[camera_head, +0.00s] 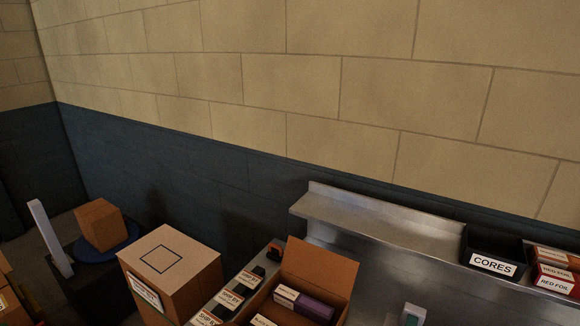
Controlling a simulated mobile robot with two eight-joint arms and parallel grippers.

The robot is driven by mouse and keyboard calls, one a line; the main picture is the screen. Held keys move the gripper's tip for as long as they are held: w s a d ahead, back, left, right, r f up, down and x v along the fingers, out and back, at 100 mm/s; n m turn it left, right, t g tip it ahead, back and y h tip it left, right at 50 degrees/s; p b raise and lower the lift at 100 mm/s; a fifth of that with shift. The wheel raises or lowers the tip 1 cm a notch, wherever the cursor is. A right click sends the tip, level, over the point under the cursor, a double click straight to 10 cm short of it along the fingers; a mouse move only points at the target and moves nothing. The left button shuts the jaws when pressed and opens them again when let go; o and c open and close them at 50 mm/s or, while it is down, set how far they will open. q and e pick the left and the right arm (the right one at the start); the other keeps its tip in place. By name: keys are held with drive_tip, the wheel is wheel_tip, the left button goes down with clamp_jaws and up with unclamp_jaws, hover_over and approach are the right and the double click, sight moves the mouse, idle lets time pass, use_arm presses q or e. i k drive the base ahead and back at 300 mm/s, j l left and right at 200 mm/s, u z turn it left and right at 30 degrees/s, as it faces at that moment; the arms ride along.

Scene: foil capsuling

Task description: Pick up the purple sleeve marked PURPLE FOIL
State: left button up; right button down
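A purple box-shaped sleeve (316,308) lies in an open brown carton (319,268) at the bottom centre. White labelled ends show beside it, but their print is too small to read, so I cannot confirm the PURPLE FOIL marking. The lower part of the carton is cut off by the picture's bottom edge. Neither of my grippers shows in this view.
A steel shelf (375,228) runs along the wall. At right stand a black CORES bin (483,243) and red-and-white boxes, one marked RED FOIL (556,279). Left of the carton are labelled black holders (229,299), a closed carton (171,258) and a brown box (100,224).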

sight(321, 314)
drive_tip(key=z, duration=0.5)
drive_tip(key=j+z, duration=0.1)
drive_tip(key=z, duration=0.35)
drive_tip(key=k+z, duration=0.1)
drive_tip(key=z, duration=0.9)
drive_tip(key=i+z, duration=0.15)
drive_tip(key=z, duration=0.2)
drive_tip(key=k+j+z, duration=0.15)
drive_tip(key=k+j, duration=0.25)
drive_tip(key=k, duration=0.15)
drive_tip(key=j+u, duration=0.4)
drive_tip(key=k+j+u, duration=0.1)
drive_tip(key=j+u, duration=0.15)
drive_tip(key=u, duration=0.15)
